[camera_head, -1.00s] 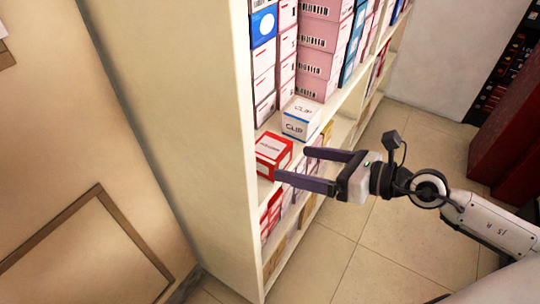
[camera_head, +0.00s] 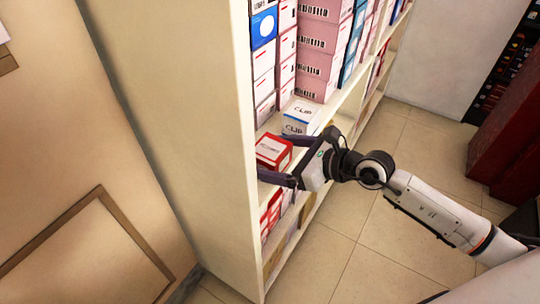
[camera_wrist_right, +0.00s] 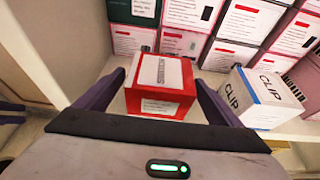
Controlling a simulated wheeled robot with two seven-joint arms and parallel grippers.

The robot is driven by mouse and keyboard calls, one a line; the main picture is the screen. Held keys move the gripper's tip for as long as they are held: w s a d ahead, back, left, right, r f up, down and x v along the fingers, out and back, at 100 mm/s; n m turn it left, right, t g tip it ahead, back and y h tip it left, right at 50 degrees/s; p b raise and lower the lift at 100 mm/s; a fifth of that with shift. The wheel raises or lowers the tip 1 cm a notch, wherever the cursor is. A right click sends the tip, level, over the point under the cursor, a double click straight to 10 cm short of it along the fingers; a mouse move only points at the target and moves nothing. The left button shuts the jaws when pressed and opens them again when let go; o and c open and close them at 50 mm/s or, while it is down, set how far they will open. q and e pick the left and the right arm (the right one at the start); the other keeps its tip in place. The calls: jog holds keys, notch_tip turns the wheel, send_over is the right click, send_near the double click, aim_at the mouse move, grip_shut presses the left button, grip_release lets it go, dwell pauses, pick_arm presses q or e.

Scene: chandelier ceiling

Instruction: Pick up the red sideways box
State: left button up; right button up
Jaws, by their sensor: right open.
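The red box (camera_head: 272,152) with a white label lies on its side near the front edge of the middle shelf, by the shelf's left side panel. It also shows in the right wrist view (camera_wrist_right: 160,86), in the middle. My right gripper (camera_head: 268,160) is open, with one finger on each side of the red box. In the right wrist view the fingers (camera_wrist_right: 160,100) flank the box, with small gaps hard to judge. My left gripper is not in view.
A white and blue CLIP box (camera_head: 299,118) stands right beside the right finger; it also shows in the right wrist view (camera_wrist_right: 258,98). Stacked boxes (camera_head: 264,60) fill the shelf behind. The tall side panel (camera_head: 205,150) bounds the left. The tiled floor (camera_head: 370,240) is clear.

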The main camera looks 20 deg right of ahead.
jog(key=shift+w+a+f, duration=0.2)
jog(key=shift+w+a, duration=0.1)
jog(key=shift+w, duration=0.05)
jog(key=c, duration=1.2)
jog(key=shift+r, duration=0.1)
